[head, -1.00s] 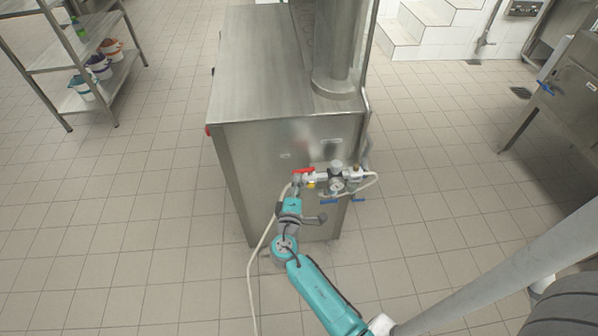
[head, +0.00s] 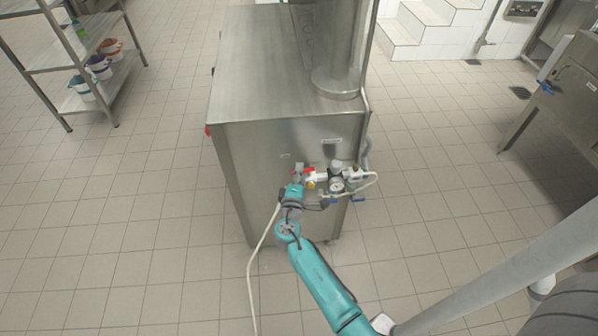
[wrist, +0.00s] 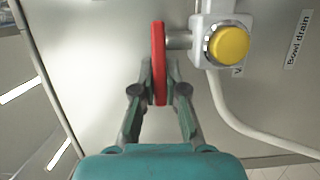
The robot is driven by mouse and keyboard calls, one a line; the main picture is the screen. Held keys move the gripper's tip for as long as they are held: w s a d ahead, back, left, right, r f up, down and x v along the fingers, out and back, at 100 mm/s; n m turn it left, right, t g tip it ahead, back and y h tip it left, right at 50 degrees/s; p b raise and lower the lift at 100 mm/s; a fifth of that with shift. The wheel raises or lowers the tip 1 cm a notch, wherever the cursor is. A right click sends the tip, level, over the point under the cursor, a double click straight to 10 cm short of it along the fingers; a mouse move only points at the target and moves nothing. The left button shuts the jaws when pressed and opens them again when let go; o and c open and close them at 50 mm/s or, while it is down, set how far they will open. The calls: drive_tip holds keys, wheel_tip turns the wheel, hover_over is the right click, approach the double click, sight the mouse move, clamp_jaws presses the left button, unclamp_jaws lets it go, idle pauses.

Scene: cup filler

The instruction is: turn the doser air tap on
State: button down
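The red tap lever (head: 309,171) sits at the left end of the air fittings on the steel cabinet's near face. In the wrist view the red lever (wrist: 159,62) stands upright in the picture, joined by a short stem to a pale valve body with a yellow cap (wrist: 229,43). My gripper (wrist: 159,75) has one finger on each side of the lever's lower part, close against it, and looks shut on it. In the head view my gripper (head: 299,172) covers part of the lever. Any small gap at the finger pads is hard to see.
A pressure gauge (head: 336,185) and blue handles (head: 330,200) sit just right of the lever. A pale hose (head: 262,240) hangs to the floor. The steel cabinet (head: 265,80) stands close behind. A "Bowl drain" label (wrist: 298,40) is on its panel.

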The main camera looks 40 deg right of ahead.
drive_tip(key=shift+w+d+m+g+h, duration=0.15)
drive_tip(key=shift+w+m+g+h, duration=0.1)
drive_tip(key=shift+m+g+h, duration=0.65)
drive_tip(key=c, duration=1.5)
unclamp_jaws()
drive_tip(key=v, duration=1.2)
drive_tip(key=shift+r, duration=0.15)
